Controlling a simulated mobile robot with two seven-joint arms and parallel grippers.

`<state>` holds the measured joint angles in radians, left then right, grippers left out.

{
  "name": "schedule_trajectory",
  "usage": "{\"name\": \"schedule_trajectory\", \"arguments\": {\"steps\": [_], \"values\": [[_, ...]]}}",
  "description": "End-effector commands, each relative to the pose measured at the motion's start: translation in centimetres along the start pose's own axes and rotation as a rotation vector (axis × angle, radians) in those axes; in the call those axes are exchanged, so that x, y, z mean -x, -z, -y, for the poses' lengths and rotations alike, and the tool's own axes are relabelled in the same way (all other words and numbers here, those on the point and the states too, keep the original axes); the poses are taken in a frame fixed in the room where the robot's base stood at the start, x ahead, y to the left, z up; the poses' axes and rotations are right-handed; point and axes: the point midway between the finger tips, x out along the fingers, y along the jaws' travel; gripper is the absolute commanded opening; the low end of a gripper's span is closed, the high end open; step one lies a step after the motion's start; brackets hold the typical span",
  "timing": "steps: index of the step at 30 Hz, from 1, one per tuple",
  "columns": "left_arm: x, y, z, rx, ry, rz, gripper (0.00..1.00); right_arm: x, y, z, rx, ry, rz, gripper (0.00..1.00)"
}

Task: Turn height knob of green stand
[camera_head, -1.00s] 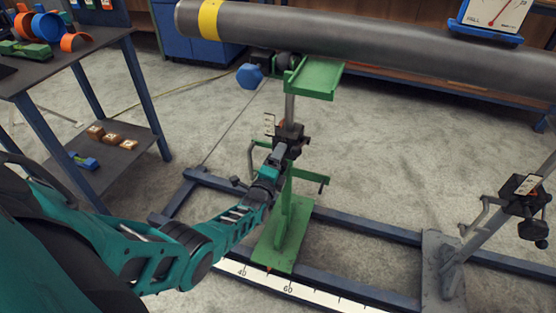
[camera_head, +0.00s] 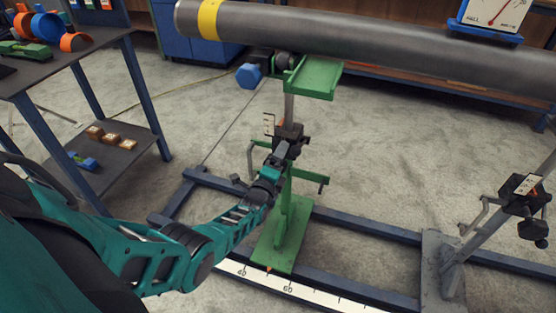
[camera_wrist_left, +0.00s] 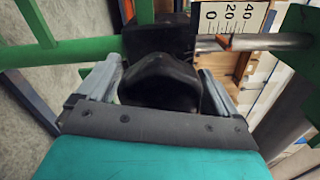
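The green stand (camera_head: 284,225) stands upright on the floor rails, with its green top bracket (camera_head: 315,78) below the pipe (camera_head: 350,38). My left gripper (camera_head: 285,145) is at the black clamp block partway up its post. In the left wrist view, the black height knob (camera_wrist_left: 160,82) lies between the two grey fingers of my left gripper (camera_wrist_left: 161,75). The fingers are spread wide, one on each side, with narrow gaps seeming to show; contact at the tips is unclear. A scale plate (camera_wrist_left: 232,18) shows 0, 20 and 40 beside an orange pointer. My right gripper is out of view.
A grey stand (camera_head: 442,270) with its own black knob (camera_head: 533,230) is at the right. Blue floor rails (camera_head: 370,228) and a white floor scale (camera_head: 300,290) run below. A dark shelf table (camera_head: 85,50) stands at the left. Open floor lies behind the stand.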

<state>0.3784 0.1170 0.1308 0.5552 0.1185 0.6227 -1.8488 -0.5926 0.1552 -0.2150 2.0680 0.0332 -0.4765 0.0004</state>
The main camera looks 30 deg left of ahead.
Motion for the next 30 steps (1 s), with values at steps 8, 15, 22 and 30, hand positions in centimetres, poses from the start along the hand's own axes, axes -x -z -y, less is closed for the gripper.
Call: {"name": "schedule_trajectory", "arguments": {"steps": [8,15,22,30], "values": [[0.0,-0.1,0.0,0.000,0.000,0.002,0.98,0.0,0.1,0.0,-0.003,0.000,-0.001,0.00],[2.5,-0.2,0.3,0.001,-0.002,0.001,0.98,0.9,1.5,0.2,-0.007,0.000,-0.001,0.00],[7.5,-0.2,0.3,0.001,-0.003,0.001,0.98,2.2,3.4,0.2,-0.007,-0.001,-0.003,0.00],[11.9,-0.1,0.1,0.000,0.000,0.001,0.98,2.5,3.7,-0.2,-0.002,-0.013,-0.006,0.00]]}}
